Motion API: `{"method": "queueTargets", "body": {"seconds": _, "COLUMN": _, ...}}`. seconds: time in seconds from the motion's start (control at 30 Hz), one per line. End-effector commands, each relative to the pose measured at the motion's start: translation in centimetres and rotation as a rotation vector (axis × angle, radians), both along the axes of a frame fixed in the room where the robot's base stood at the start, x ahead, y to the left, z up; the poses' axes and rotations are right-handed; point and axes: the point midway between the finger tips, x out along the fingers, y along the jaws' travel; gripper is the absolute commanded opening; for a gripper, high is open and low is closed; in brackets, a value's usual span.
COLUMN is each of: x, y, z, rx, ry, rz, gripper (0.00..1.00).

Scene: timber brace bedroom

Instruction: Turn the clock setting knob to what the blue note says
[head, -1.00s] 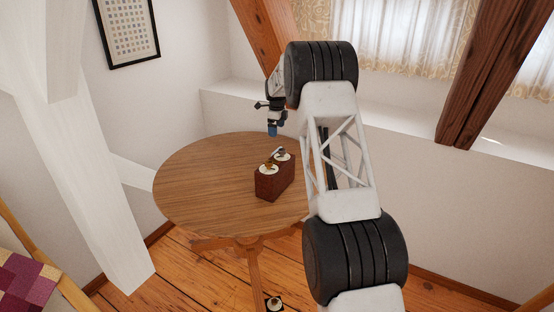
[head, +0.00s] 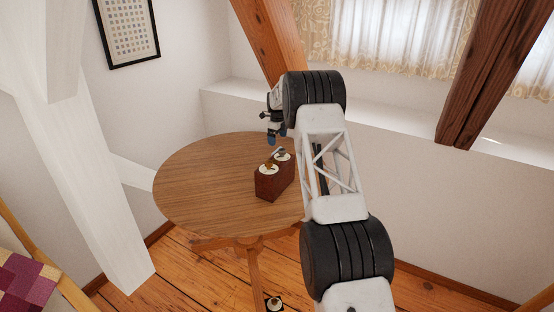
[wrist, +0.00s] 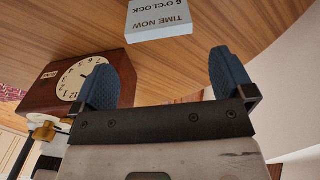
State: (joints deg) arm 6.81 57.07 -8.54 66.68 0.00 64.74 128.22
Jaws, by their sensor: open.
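The clock (head: 267,188) is a dark red-brown box on the round wooden table, with two white discs carrying knobs on top. In the wrist view the clock (wrist: 118,72) shows a cream dial (wrist: 74,82), partly covered by a finger. A brass knob (wrist: 45,131) on a white disc shows at the left edge. The pale blue note (wrist: 159,20) reads "TIME NOW 6 O'CLOCK", upside down in view. My gripper (head: 271,141) is open and empty, above and behind the clock. Its blue fingers (wrist: 162,72) are apart, touching nothing visible. The setting knob's pointing is too small to read.
A white post (head: 85,180) stands at the left, and a wall ledge (head: 385,120) runs behind. A small object (head: 274,303) lies on the floor below the table.

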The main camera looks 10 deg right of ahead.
Motion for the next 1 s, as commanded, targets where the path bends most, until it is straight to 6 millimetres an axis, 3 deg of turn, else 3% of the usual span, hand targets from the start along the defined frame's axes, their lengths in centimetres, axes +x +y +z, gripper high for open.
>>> {"method": "queueTargets", "body": {"seconds": 0.23, "x": -0.1, "y": 0.0, "z": -2.0, "rx": 0.0, "ry": 0.003, "rz": 0.0, "gripper": 1.0}}
{"method": "queueTargets", "body": {"seconds": 0.7, "x": 0.0, "y": 0.0, "z": -2.5, "rx": 0.0, "ry": 0.001, "rz": 0.001, "gripper": 1.0}}
{"method": "queueTargets", "body": {"seconds": 1.0, "x": 0.0, "y": 0.2, "z": -4.7, "rx": 0.001, "ry": 0.002, "rz": 0.001, "gripper": 1.0}}
